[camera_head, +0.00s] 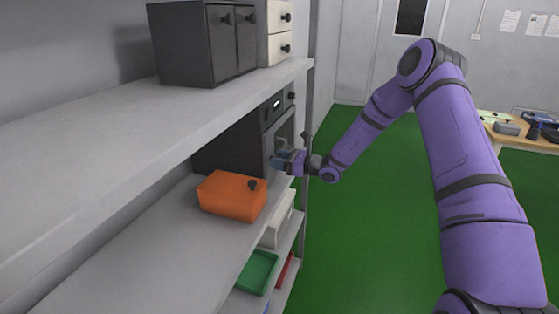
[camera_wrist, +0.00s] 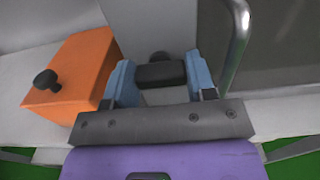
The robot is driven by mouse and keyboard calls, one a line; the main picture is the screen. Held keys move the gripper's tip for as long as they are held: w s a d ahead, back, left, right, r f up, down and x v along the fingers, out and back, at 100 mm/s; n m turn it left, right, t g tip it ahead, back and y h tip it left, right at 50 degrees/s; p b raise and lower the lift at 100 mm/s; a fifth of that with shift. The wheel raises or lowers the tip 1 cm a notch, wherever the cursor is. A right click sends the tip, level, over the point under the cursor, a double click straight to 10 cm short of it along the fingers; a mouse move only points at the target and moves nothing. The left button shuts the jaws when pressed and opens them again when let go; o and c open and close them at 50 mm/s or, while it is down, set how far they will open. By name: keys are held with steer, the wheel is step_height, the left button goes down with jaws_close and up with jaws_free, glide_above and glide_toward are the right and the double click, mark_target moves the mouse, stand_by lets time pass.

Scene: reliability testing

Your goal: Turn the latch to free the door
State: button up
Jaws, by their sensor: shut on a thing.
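A dark grey cabinet (camera_head: 232,148) sits on the middle shelf, with its grey door (camera_head: 284,131) facing the aisle. In the wrist view the door (camera_wrist: 282,55) looks closed, with a curved metal handle (camera_wrist: 238,35) on it. My gripper (camera_head: 285,161) is at the lower part of the cabinet front. In the wrist view its two blue fingers (camera_wrist: 161,82) stand either side of a black latch (camera_wrist: 160,73) and are shut on it. The latch lies about crosswise between the fingers, left of the handle. My gripper hides part of the latch and door in the head view.
An orange box (camera_head: 232,194) with a black knob stands on the shelf left of my gripper; it is also close in the wrist view (camera_wrist: 75,80). A shelf post (camera_head: 305,200) is near my wrist.

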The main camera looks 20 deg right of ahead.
steer(key=shift+n, duration=0.3)
steer(key=n, duration=0.3)
steer(key=shift+n, duration=0.4)
steer(key=n, duration=0.4)
steer(key=shift+s+n, duration=0.1)
steer(key=shift+n, duration=0.2)
steer(key=n, duration=0.4)
steer(key=shift+a+f+n, duration=0.1)
steer(key=shift+f+n, duration=0.05)
steer(key=shift+n, duration=0.15)
steer(key=shift+f+n, duration=0.1)
steer(key=shift+n, duration=1.9)
steer(key=shift+s, duration=0.1)
steer(key=o, duration=0.7)
steer(key=shift+c, duration=0.2)
